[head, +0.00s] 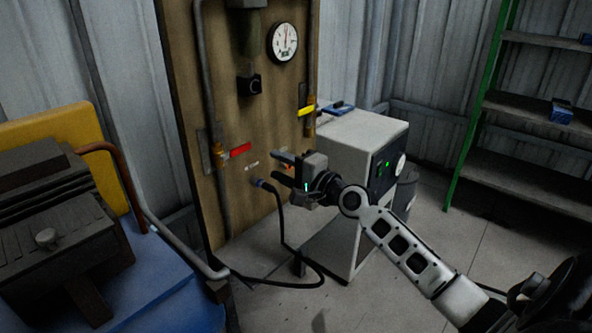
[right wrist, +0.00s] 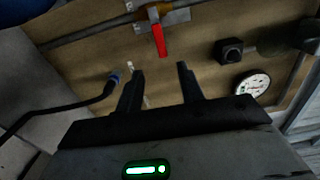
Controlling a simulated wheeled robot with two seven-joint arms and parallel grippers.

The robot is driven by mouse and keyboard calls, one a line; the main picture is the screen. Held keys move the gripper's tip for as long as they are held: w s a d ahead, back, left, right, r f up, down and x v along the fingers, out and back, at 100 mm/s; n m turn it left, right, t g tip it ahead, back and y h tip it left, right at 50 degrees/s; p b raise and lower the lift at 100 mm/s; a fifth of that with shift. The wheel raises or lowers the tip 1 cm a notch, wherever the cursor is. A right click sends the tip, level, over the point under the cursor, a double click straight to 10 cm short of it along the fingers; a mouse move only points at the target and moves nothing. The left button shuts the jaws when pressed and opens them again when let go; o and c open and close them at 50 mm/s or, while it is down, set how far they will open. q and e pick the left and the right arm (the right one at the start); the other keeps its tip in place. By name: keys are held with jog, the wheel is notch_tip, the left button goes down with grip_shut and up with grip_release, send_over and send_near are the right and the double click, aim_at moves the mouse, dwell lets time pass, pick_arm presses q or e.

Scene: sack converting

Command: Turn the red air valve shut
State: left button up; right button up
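The red air valve lever (head: 238,151) sits on the left pipe of the wooden board. It points right from its brass body, roughly across the vertical pipe. It also shows in the right wrist view (right wrist: 159,41), beyond my fingers and roughly across the pipe there. My right gripper (head: 277,169) is to the right of the lever in the head view and apart from it. In the right wrist view its two fingers (right wrist: 160,70) stand apart with nothing between them. My left gripper is not in view.
A black hose with a blue end (head: 263,184) meets the board below the lever. A yellow lever (head: 306,111) is on the right pipe, a gauge (head: 283,42) above. A grey cabinet (head: 345,139) stands behind my right gripper. A blue bench with a machine is at left.

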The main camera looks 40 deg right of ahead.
jog(key=shift+v, duration=2.2)
